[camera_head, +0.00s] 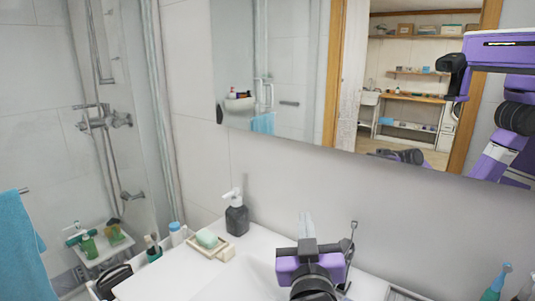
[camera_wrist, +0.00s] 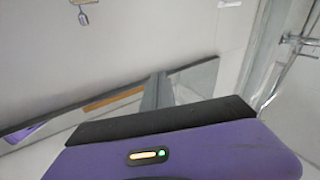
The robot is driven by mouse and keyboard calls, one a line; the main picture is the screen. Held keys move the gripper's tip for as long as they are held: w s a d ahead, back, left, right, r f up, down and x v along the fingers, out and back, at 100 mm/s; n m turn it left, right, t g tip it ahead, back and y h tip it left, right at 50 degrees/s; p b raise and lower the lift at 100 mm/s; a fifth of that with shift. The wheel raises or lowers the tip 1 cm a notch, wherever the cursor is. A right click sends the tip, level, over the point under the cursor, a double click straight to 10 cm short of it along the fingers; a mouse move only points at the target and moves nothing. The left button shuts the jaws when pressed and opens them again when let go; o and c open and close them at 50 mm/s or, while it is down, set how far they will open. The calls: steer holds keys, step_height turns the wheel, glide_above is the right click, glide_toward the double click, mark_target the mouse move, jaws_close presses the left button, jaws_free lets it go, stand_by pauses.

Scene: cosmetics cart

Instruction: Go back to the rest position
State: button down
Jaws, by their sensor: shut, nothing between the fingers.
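My gripper (camera_head: 306,222) is raised over the white washbasin counter (camera_head: 160,283), in front of the wall below the mirror. In the wrist view my gripper's fingers (camera_wrist: 158,92) stand close together beyond the purple and black housing. The mirror (camera_wrist: 130,98) lies behind them there, tilted in the picture. Part of the basin is hidden behind my arm.
A dark soap dispenser (camera_head: 237,218), a green soap on a dish (camera_head: 207,239) and a blue-capped bottle (camera_head: 178,233) stand left of my gripper. A tap (camera_head: 350,243) is close on its right. Bottles (camera_head: 495,283) stand at the lower right. A blue towel (camera_head: 18,245) hangs left.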

steer(key=s+d+f+n+y, duration=0.1)
steer(key=s+f+y, duration=0.1)
steer(key=s+f, duration=0.5)
steer(key=s+d+f+n+y, duration=0.2)
steer(key=s+f, duration=0.3)
steer(key=s, duration=0.5)
steer(key=s+d+f+m+g+h, duration=0.1)
steer(key=s+d+f, duration=0.1)
steer(key=s, duration=0.7)
steer(key=s+d+f+m+g, duration=0.1)
steer(key=s+d, duration=0.3)
steer(key=s, duration=0.6)
steer(key=s+d+f+m+g+h, duration=0.1)
steer(key=s+d+f+m+g, duration=0.1)
steer(key=s, duration=0.8)
step_height(320, 180, down, 2)
steer(key=shift+d+f+h, duration=0.1)
steer(key=shift+d+h, duration=0.2)
steer(key=shift+d, duration=0.2)
